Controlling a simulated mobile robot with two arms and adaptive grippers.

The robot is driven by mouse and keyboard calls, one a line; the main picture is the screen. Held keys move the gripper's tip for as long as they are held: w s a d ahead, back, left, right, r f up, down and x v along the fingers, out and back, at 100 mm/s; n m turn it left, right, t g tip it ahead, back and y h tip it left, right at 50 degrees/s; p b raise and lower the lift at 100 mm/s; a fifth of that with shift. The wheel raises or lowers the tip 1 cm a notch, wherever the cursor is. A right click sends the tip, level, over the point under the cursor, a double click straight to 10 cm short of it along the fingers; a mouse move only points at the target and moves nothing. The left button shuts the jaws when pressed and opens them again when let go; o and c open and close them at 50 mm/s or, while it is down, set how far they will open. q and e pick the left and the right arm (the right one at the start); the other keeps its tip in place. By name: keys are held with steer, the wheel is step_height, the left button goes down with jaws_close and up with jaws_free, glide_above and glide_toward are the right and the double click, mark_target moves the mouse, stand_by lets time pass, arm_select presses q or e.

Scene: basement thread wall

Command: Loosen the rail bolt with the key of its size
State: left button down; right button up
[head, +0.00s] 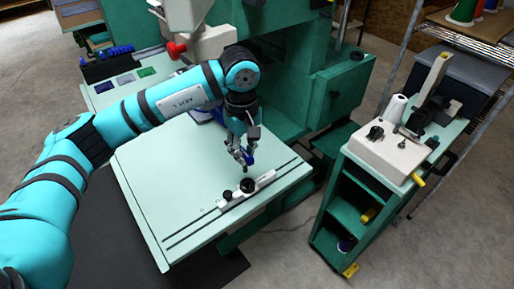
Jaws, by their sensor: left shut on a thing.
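My left gripper (246,160) comes down over the pale green table from above. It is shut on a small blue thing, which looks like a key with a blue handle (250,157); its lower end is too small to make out. Just below the gripper, a white clamp block (263,180) sits across the slotted rail (212,216) near the table's front edge. A dark round bolt head (247,186) stands on the block. I cannot tell whether the key touches it. My right gripper is out of view.
A black rack with blue-handled tools (119,50) stands at the back left, near purple, dark and green swatches (147,71). A green machine body (335,92) rises behind the table. At right stands a green shelf cart (340,203). The table's left half is clear.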

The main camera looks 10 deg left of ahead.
mark_target(246, 167)
arm_select(q)
steer(key=shift+d+f, duration=0.15)
steer(key=shift+f, duration=0.05)
steer(key=shift+f+b, duration=0.2)
steer(key=shift+b, duration=0.1)
steer(key=shift+f, duration=0.45)
steer(key=shift+f+b, duration=0.5)
steer(key=shift+f, duration=1.95)
steer(key=shift+r+n, duration=0.15)
steer(key=shift+n, duration=0.15)
steer(key=shift+n+p, duration=0.9)
steer(key=shift+p, duration=0.35)
steer(key=shift+n+p, duration=1.8)
steer(key=shift+p, duration=0.1)
steer(key=shift+n+p, duration=1)
steer(key=shift+n, duration=0.7)
steer(key=n, duration=1)
steer(key=c, duration=1.1)
jaws_free()
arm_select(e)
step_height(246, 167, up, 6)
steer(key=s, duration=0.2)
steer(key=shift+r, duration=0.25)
